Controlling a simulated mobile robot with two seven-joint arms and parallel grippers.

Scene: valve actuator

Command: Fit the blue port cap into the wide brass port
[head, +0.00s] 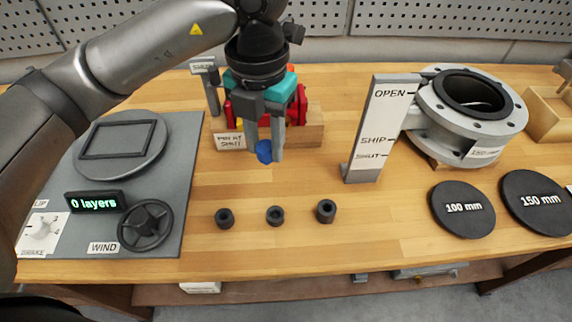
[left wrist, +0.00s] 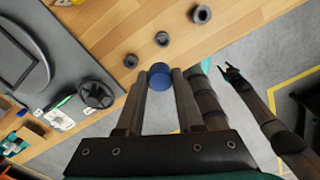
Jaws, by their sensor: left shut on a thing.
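My left gripper (head: 264,155) points down in the head view, shut on the blue port cap (head: 263,152). The cap also shows between the fingertips in the left wrist view (left wrist: 159,75). It is held in front of the red and teal actuator (head: 297,108), which my gripper partly covers. A small yellow patch shows at the actuator's left side, but I cannot tell whether it is the wide brass port. A dark jointed arm ending in a small claw (left wrist: 232,74), seemingly my right one, shows in the left wrist view, too small to judge its jaws.
Several dark ring-like parts, one of them here (head: 275,215), stand in a row on the wooden bench. A flanged valve (head: 450,130) with an OPEN/SHUT sign plate (head: 378,125) stands right. Black discs (head: 462,208) lie before it. A grey winding panel (head: 185,150) is left.

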